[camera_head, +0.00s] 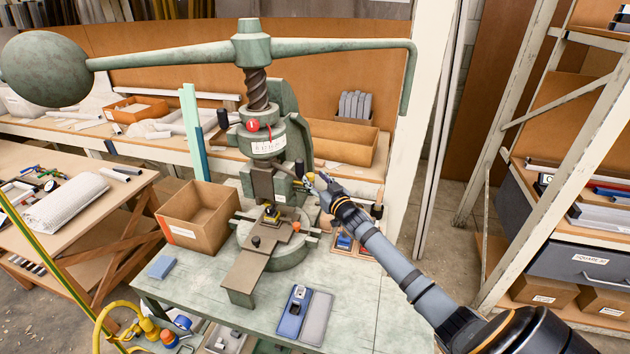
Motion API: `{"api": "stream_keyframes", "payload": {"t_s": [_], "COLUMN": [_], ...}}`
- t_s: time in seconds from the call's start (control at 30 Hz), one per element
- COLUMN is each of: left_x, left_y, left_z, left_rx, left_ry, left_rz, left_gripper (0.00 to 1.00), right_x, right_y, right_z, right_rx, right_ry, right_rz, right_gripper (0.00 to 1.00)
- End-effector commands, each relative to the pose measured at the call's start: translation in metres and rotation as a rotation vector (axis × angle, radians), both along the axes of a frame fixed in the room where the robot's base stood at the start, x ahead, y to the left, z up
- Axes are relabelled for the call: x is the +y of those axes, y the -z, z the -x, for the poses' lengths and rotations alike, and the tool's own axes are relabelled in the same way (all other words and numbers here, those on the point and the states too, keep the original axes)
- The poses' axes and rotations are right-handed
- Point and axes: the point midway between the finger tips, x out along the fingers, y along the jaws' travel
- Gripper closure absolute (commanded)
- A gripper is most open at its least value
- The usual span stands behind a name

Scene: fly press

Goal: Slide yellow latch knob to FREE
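The green fly press (285,130) stands on the workbench, with its screw, ram and long weighted handle bar. A small yellow piece (309,179), likely the yellow latch knob, shows at the right side of the press, right at my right gripper (313,183). The fingers are small and overlap the press there, so I cannot tell whether they touch or hold the knob, or are open or shut. Any FREE marking is too small to read. My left gripper is out of view.
An open cardboard box (198,216) stands left of the press. A blue device (294,311) and a grey tray (316,318) lie at the bench front. The handle bar (340,47) with its ball weight (45,69) spans above. A shelf rack (520,130) stands at right.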

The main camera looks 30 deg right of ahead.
Motion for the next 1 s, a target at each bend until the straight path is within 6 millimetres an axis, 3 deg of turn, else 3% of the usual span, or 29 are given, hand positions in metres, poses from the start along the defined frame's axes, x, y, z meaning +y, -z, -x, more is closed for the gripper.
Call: {"api": "stream_keyframes", "payload": {"t_s": [0.37,1.0], "left_x": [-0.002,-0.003], "left_y": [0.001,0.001], "left_z": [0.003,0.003], "left_rx": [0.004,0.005], "left_ry": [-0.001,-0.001], "left_rz": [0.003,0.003], "left_gripper": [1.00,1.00], "right_x": [0.000,0.007], "right_y": [0.001,0.002], "right_z": [0.009,0.099], "right_rx": [0.002,0.004], "right_ry": [-0.001,-0.005], "right_rz": [0.004,0.008], "right_gripper": [0.52,0.52]}}
